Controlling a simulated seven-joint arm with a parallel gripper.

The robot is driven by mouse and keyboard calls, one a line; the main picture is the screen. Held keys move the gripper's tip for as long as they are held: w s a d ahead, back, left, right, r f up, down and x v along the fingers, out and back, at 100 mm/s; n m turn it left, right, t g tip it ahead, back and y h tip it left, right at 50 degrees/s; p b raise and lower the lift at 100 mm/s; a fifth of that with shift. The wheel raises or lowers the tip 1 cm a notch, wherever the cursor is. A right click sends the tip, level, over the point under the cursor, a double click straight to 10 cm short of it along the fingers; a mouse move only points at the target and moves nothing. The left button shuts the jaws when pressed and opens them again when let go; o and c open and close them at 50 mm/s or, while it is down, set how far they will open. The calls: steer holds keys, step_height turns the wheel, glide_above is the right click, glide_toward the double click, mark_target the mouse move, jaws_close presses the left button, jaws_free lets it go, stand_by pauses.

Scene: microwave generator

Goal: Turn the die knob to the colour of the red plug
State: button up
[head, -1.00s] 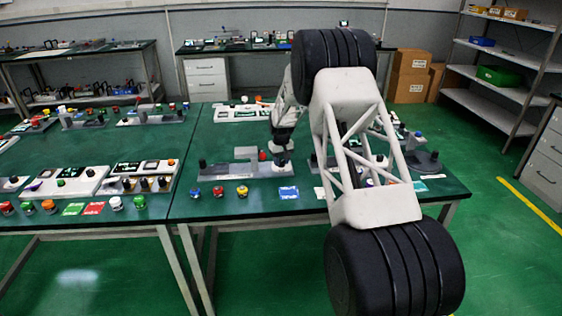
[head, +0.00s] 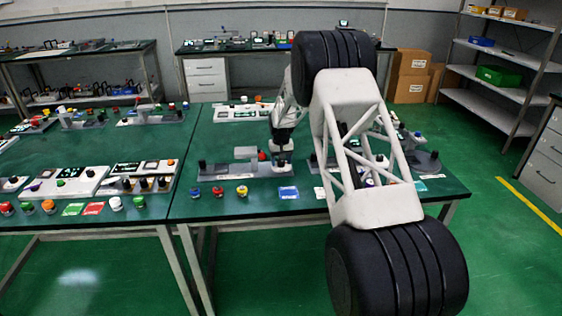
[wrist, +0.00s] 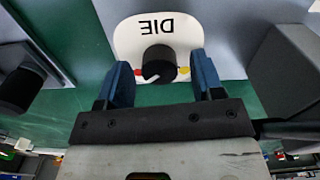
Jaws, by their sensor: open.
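The die knob (wrist: 159,62) is a black round knob on a white plate (wrist: 130,35) marked DIE, which appears upside down in the wrist view. A white pointer line shows on the knob's lower left side. A red mark shows at the knob's left and a yellow mark at its right. My gripper (wrist: 164,82) is open, with one blue finger on each side of the knob; I cannot tell whether they touch it. In the head view my gripper (head: 281,160) is low over the grey station. A small red-topped plug (head: 218,191) stands at the table's front.
A blue plug (head: 195,192) and a yellow plug (head: 242,191) flank the red-topped one. A grey block (wrist: 285,70) stands right of my gripper in the wrist view, and a dark cylinder (wrist: 20,88) stands left. A blue card (head: 288,193) lies near the table edge.

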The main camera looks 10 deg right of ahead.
mark_target(281, 161)
steer(key=shift+r, duration=3.9)
steer(key=shift+s+r, duration=0.25)
steer(key=shift+r, duration=0.2)
steer(key=s+d+r, duration=0.1)
steer(key=s+r, duration=0.7)
steer(key=s, duration=0.3)
steer(key=s+d+r+t, duration=0.1)
steer(key=s+d+r, duration=0.1)
steer(key=s+r, duration=0.75)
steer(key=s+d+r, duration=0.1)
steer(key=s+r, duration=0.5)
steer(key=s, duration=0.7)
steer(key=s+d+f+m+t, duration=0.1)
steer(key=s+d+f, duration=0.1)
steer(key=s, duration=3.4)
steer(key=shift+s+d+f+t, duration=0.2)
steer(key=shift+s+t, duration=0.1)
steer(key=shift+s, duration=0.05)
